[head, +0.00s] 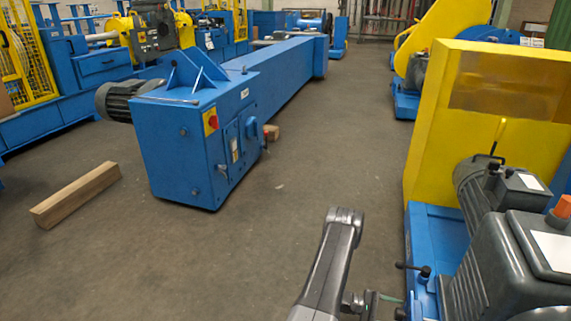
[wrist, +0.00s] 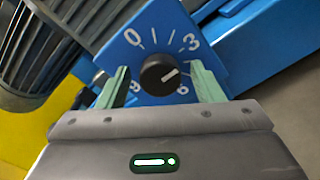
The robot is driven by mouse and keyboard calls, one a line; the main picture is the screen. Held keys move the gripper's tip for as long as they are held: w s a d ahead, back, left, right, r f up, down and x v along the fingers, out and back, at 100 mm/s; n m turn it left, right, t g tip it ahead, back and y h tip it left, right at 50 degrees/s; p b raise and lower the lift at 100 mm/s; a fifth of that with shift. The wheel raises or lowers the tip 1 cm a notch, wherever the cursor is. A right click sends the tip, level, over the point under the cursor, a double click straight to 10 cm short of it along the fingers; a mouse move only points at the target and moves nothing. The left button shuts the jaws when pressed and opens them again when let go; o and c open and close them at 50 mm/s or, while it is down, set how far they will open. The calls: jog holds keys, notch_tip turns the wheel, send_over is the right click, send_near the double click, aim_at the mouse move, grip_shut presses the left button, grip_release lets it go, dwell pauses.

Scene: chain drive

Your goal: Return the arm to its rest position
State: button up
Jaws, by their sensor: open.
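My gripper (wrist: 159,68) is open in the wrist view, with its two pale green fingers apart. A round black knob (wrist: 158,75) shows between the fingers, and neither finger appears to touch it. I cannot tell how far the fingertips are from it. The knob sits on a blue dial plate (wrist: 142,33) marked 0, 3, 6 and 9. Its white pointer line is between 3 and 6. In the head view my grey arm reaches up from the bottom edge beside the blue machine on the right; the fingers are not clear there.
A yellow guard (head: 430,130) and dark motors (head: 510,262) stand close on the right, with a small black-handled lever (head: 412,268) nearby. A blue machine (head: 180,150) stands at centre left. A wooden beam (head: 77,195) lies on the left floor. The central floor is clear.

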jog(key=n, duration=0.7)
jog(key=shift+n, duration=0.4)
jog(key=n, duration=0.4)
jog(key=shift+w, duration=0.1)
jog(key=shift+n, duration=1.8)
